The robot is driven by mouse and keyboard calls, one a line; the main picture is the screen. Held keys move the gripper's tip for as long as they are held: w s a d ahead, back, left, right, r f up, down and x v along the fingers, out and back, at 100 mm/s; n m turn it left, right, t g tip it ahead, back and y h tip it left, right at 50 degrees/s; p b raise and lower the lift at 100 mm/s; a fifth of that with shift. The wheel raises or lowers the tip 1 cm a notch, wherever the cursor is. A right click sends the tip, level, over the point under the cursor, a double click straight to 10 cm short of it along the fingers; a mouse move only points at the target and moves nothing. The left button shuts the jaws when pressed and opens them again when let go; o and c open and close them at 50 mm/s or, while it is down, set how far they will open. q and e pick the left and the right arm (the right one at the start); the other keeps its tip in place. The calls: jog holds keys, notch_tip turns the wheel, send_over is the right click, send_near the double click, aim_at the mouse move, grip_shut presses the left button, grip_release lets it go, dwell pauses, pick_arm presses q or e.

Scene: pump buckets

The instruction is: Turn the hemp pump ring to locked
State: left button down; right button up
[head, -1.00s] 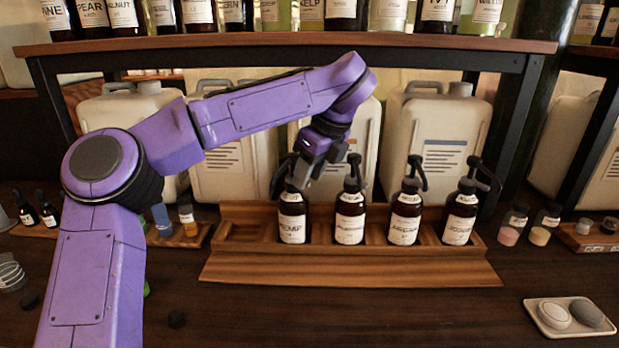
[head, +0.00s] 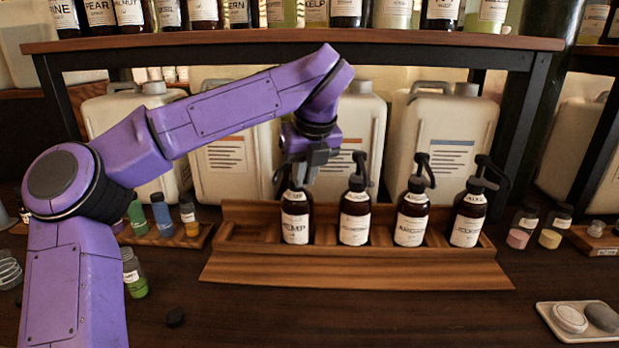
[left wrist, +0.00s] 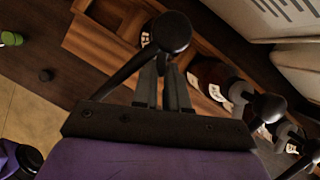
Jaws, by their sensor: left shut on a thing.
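The hemp bottle (head: 295,222) is dark with a white label and stands upright in the wooden rack (head: 350,275), leftmost of the pump bottles. My left gripper (head: 305,172) is above it, shut at its neck and pump from behind. In the left wrist view the gripper's fingers (left wrist: 163,88) close at the neck, under the black pump head (left wrist: 167,33). The pump ring itself is mostly hidden by the fingers, so I cannot tell its turn. My right gripper is not in view.
More pump bottles stand to the right, the nearest being the second bottle (head: 354,215). Large pale jugs (head: 440,140) stand behind under a shelf (head: 290,44). A green jar (head: 134,272) is near my left arm. The front table is mostly clear.

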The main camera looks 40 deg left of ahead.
pick_arm(q)
jog(key=c, duration=1.1)
grip_release()
jog(key=shift+c, duration=0.2)
